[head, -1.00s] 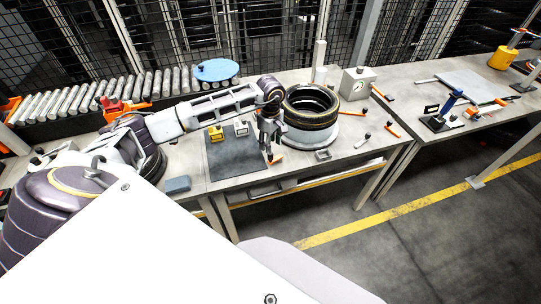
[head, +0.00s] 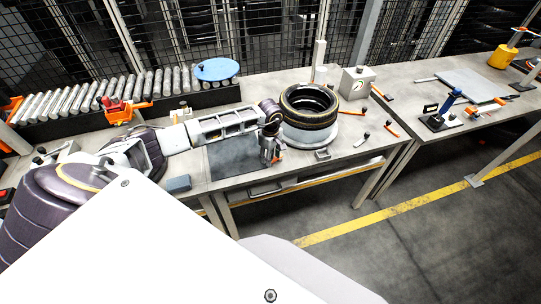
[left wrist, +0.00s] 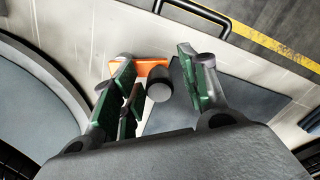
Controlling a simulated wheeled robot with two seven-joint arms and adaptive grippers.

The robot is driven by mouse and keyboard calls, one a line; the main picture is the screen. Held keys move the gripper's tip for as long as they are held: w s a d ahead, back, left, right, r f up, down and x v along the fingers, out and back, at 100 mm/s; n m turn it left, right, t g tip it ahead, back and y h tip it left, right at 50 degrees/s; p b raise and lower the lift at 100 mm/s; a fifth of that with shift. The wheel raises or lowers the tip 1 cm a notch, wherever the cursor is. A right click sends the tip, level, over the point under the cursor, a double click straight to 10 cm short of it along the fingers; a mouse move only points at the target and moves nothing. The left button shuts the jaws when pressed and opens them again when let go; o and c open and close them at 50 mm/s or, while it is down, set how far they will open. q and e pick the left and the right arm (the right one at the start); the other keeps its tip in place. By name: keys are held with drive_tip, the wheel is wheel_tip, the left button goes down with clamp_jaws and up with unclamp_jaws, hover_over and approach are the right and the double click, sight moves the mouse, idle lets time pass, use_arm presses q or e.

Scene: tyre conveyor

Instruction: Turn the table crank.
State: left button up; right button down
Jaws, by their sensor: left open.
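The crank shows in the left wrist view as an orange arm (left wrist: 150,67) with a dark, round-ended knob (left wrist: 160,88). The knob appears between my left gripper's green-padded fingers (left wrist: 155,90), which are spread apart; I cannot tell whether they touch it. In the head view my left gripper (head: 270,157) points down at the table's front part, just left of the tyre stand. Only a little orange of the crank (head: 280,156) shows beside it. The black tyre (head: 310,90) lies on a pale round stand (head: 312,138). My right gripper is out of view.
A dark mat (head: 228,158) lies left of the gripper, partly under my arm. A small grey block (head: 322,154) and orange-handled tools (head: 392,130) lie to the right. A grey box (head: 355,83) stands behind. A rail (head: 265,188) runs below the table's front edge.

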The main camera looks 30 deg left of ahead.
use_arm(q)
clamp_jaws()
drive_tip(key=shift+d+n, duration=0.1)
drive_tip(key=shift+n, duration=0.2)
